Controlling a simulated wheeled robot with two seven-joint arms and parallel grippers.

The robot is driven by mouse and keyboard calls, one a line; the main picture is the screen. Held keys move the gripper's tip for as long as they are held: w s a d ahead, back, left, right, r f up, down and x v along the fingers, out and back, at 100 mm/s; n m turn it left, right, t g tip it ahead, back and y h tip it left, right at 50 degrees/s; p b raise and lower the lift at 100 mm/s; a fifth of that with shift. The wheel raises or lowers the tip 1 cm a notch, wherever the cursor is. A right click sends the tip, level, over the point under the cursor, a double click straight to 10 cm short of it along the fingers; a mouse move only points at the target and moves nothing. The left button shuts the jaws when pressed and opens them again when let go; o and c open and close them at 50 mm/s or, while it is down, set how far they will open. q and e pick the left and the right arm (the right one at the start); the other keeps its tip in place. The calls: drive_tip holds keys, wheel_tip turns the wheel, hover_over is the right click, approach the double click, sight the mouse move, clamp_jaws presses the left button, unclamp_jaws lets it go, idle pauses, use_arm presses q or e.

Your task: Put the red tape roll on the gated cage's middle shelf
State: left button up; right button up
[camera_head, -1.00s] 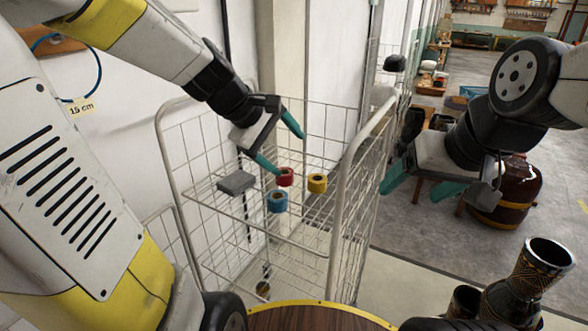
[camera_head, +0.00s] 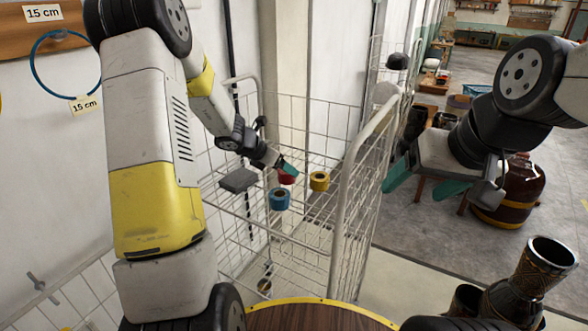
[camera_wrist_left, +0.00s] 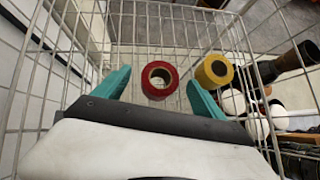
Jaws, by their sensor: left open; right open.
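The red tape roll (camera_head: 286,178) sits on a wire shelf inside the gated cage (camera_head: 342,205), between a blue roll (camera_head: 279,203) and a yellow roll (camera_head: 319,184). It also shows in the left wrist view (camera_wrist_left: 160,95), lying flat. My left gripper (camera_head: 284,166) is inside the cage, open, just above the red roll. In the wrist view its teal fingers (camera_wrist_left: 158,78) stand on either side of the roll, apart from it. Which shelf level this is I cannot tell for certain. My right gripper (camera_head: 425,186) is open and empty, outside the cage on the right.
A grey block (camera_head: 238,180) lies in the cage left of the rolls. Another roll (camera_head: 264,286) lies lower down. The cage's mesh sides stand close around my left gripper. A dark goblet drum (camera_head: 540,268) and a round drum top (camera_head: 310,319) are in front.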

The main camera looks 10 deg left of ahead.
use_arm(q)
drive_tip(key=x, duration=0.4)
drive_tip(key=shift+f, duration=0.1)
drive_tip(key=c, duration=1.5)
